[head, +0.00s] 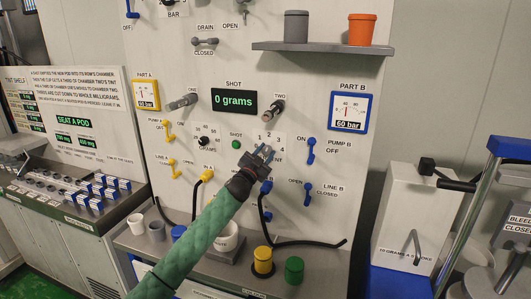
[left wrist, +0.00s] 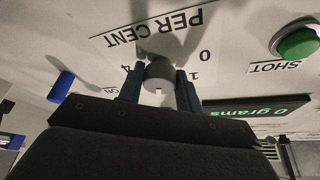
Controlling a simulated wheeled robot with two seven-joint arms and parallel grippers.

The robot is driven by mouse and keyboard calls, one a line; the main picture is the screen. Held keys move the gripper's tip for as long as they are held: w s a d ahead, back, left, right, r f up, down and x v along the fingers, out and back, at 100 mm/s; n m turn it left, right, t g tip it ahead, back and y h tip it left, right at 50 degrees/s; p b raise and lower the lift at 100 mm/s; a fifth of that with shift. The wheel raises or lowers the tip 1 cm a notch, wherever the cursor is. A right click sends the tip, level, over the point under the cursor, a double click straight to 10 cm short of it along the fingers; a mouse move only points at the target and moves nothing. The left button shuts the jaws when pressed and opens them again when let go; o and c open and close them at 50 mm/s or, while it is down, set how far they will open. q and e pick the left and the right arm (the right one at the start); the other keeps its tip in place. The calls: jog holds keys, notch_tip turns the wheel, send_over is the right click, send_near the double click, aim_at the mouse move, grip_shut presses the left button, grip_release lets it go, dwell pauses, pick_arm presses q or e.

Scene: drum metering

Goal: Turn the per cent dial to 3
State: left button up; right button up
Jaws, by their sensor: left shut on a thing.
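The wrist view is upside down. A small white mark shows on the knob's lower edge there, between the printed 1 and 4; I cannot tell the exact number it points at. The numerals 2 and 3 are hidden there by my gripper. My left gripper (head: 262,157) is shut on the dial, and its fingers also show in the wrist view (left wrist: 160,90). In the head view the gripper covers the dial. My right gripper is out of view.
A green SHOT button (head: 236,144) is left of the dial; blue pump B lever (head: 311,150) is right. The shot display (head: 234,101) reads 0 grams. A handle marked TWO (head: 273,110) sticks out above. Yellow (head: 263,262) and green (head: 294,270) containers stand below.

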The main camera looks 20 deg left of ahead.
pick_arm(q)
jog(key=shift+a+r+m+h, duration=0.1)
jog(key=shift+r+m+h, duration=0.1)
jog(key=shift+m+h, duration=0.3)
jog(key=shift+m+g+p, duration=0.35)
jog(key=shift+m+g, duration=0.05)
jog(key=shift+m, duration=0.2)
jog(key=m+g+p, duration=0.1)
jog(key=m, duration=0.2)
jog(key=shift+m+h+p, duration=0.3)
jog(key=shift+h, duration=0.1)
jog(key=shift+f+m, duration=0.15)
jog(key=shift+m, duration=0.15)
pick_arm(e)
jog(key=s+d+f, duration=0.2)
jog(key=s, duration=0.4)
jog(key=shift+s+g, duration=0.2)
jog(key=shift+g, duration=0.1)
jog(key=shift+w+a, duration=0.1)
pick_arm(q)
jog(key=o, duration=1)
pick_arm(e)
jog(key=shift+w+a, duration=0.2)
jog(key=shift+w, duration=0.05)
